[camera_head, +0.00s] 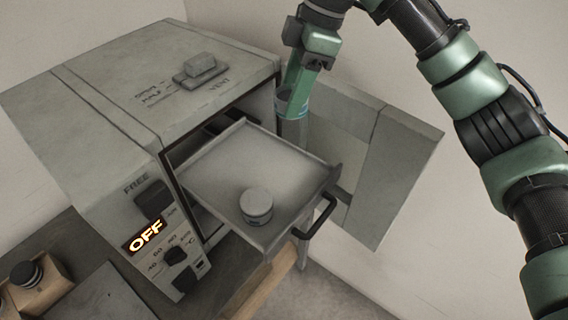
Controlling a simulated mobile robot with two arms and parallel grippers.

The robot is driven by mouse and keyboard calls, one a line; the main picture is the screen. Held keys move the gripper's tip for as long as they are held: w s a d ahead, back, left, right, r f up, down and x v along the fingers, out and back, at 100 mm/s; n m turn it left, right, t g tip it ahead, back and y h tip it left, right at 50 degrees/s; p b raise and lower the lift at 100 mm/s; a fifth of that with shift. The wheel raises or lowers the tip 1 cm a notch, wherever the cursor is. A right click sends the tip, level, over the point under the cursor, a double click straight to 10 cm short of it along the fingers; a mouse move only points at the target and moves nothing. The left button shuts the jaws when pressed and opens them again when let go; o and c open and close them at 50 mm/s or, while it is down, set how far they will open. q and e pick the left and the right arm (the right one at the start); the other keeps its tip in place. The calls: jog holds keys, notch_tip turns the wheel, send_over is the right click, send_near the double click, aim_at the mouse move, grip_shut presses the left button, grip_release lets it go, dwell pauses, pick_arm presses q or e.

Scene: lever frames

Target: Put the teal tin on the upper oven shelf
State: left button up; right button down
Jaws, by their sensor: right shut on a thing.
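A small round tin (256,207) with a pale lid and a dull bluish band stands upright near the front of a pulled-out oven shelf (215,158). Its colour looks more grey than teal here. The shelf sticks out of the open oven (110,120) and has a dark handle (318,217) at its front. My right gripper (292,128) points down behind the shelf's far right side, apart from the tin. My left gripper is not in view.
The oven door (395,185) stands open on the right, close beside my right gripper. A vent block (200,68) sits on the oven's top. The front panel carries knobs and a lit OFF sign (146,236). A wooden block with a dark-topped round thing (27,275) is at the lower left.

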jog(key=p, duration=0.3)
send_over(286, 181)
jog(key=d, duration=0.1)
notch_tip(286, 181, down, 7)
jog(key=f, duration=0.3)
jog(key=f+p, duration=0.1)
jog(key=f, duration=0.3)
jog(key=shift+w+f, duration=0.2)
jog(key=shift+f, duration=0.05)
notch_tip(286, 181, down, 3)
jog(key=shift+s+f+p, duration=0.15)
jog(key=shift+f+p, duration=0.05)
jog(key=shift+p, duration=0.55)
jog(key=shift+f, duration=0.3)
jog(key=c, duration=0.7)
grip_release()
jog(key=shift+o, duration=0.7)
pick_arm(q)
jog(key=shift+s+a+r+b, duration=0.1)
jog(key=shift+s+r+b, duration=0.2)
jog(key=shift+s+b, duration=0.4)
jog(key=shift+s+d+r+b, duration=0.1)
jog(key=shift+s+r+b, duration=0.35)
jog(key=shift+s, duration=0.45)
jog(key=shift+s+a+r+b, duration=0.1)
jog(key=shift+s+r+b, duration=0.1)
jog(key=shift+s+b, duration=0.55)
pick_arm(e)
jog(key=v, duration=1.2)
